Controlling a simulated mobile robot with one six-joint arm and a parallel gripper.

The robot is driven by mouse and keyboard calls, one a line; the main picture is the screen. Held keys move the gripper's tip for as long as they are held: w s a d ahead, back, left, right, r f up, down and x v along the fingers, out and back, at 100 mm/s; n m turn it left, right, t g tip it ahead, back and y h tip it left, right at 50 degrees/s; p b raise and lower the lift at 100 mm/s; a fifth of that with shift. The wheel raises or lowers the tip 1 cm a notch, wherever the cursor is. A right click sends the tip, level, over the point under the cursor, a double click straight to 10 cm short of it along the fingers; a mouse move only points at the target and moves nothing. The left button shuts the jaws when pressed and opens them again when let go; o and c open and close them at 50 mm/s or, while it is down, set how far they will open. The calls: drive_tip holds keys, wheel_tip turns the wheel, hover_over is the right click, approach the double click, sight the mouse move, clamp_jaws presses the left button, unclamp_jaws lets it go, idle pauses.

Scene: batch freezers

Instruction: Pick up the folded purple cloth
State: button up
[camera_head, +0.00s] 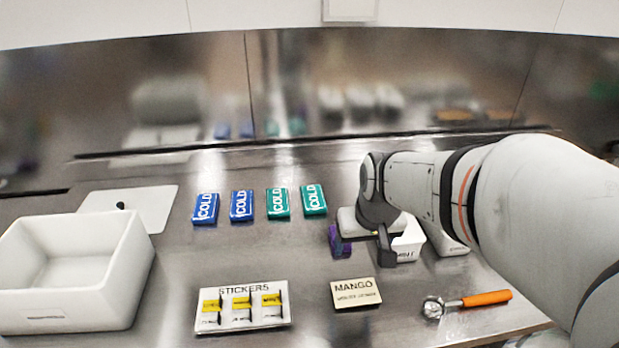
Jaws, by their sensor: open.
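The folded purple cloth (340,243) lies on the metal counter right of centre, partly hidden by my gripper. My gripper (362,250) is open, with one finger showing at its right and the other around the cloth's side. It is over or beside the cloth; I cannot tell whether the fingers touch it. My arm comes in from the right.
A white tub (408,245) stands just right of my gripper. Blue cold packs (242,205) and green cold packs (278,203) lie behind left. A sticker card (243,306), a mango card (355,293) and an orange-handled scoop (486,298) lie in front. A white box (118,290) stands left.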

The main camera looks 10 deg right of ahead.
drive_tip(key=shift+t, duration=0.5)
drive_tip(key=w+f, duration=0.1)
drive_tip(key=w, duration=0.2)
drive_tip(key=w+f, duration=0.1)
drive_tip(key=w, duration=0.3)
drive_tip(key=w+f, duration=0.2)
drive_tip(key=w, duration=0.1)
drive_tip(key=shift+w+d+b, duration=0.15)
drive_tip(key=shift+w+b, duration=0.15)
drive_tip(key=shift+w, duration=0.1)
drive_tip(key=shift+w+f, duration=0.2)
drive_tip(key=shift+w, duration=0.05)
drive_tip(key=x, duration=0.7)
drive_tip(key=shift+a+f, duration=0.2)
drive_tip(key=shift+a, duration=0.2)
drive_tip(key=shift+c, duration=0.2)
drive_tip(key=c, duration=1)
wheel_tip(320, 180, up, 10)
drive_tip(key=shift+r, duration=0.1)
drive_tip(key=shift+c, duration=0.2)
